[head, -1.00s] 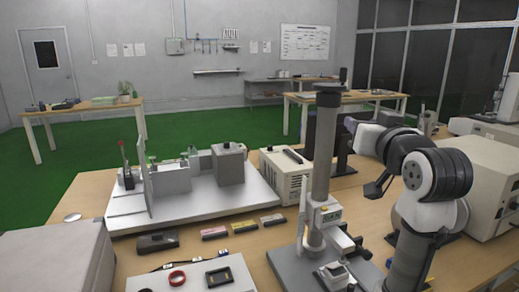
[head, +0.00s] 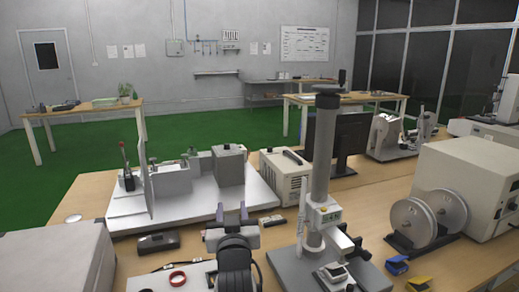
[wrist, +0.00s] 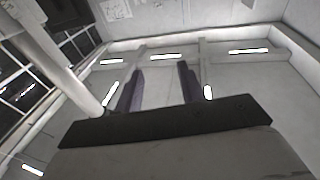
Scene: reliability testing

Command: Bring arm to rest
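My gripper (head: 232,211) stands at the front middle of the head view, in front of the white test rig. Its two purple fingers point upward and are apart, with nothing between them. In the wrist view my gripper (wrist: 160,68) also shows both fingers apart, against the ceiling and its lights. My dark arm link shows below it at the bottom edge of the head view.
A grey test stand with a tall column (head: 322,150) stands just right of my arm. A white rig base (head: 190,212) lies behind it. Two reels (head: 413,222), a beige box (head: 475,180) and a grey case (head: 55,260) also occupy the bench.

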